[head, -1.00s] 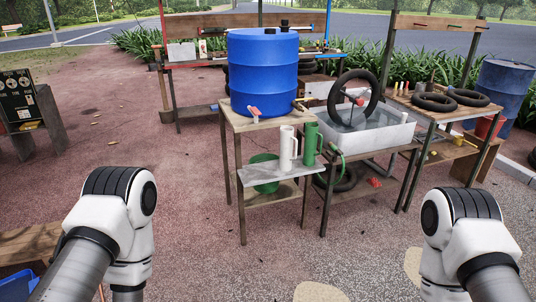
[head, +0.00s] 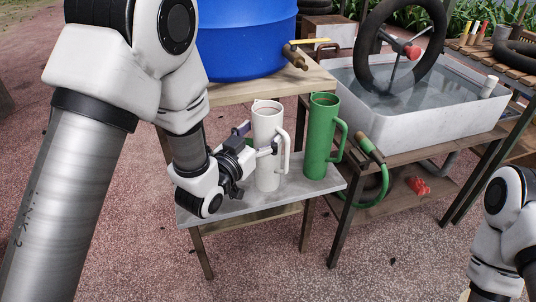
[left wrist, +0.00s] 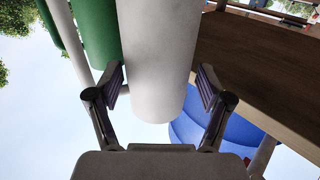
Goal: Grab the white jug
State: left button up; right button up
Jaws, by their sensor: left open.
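The white jug (head: 267,146) stands upright on the grey shelf (head: 222,212), its handle on the right side. In the left wrist view the white jug (left wrist: 158,60) sits between the two spread fingers. My left gripper (head: 257,144) is open, with its fingers around the jug's body from the left; I see space beside the fingertips, so it is not clamped. The left gripper also shows in the left wrist view (left wrist: 160,90). My right arm is at the right edge of the head view; its gripper is out of frame.
A green jug (head: 321,137) stands close to the right of the white one. A blue barrel (head: 246,42) with a tap rests on the wooden top above. A water-filled tub (head: 430,118) with a wheel and a green hose (head: 378,188) are to the right.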

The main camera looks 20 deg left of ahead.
pick_arm(q)
jog(key=shift+x, duration=0.75)
jog(key=shift+w+d+f, duration=0.1)
jog(key=shift+w+d, duration=0.05)
jog(key=shift+w, duration=0.25)
jog(key=c, duration=1.3)
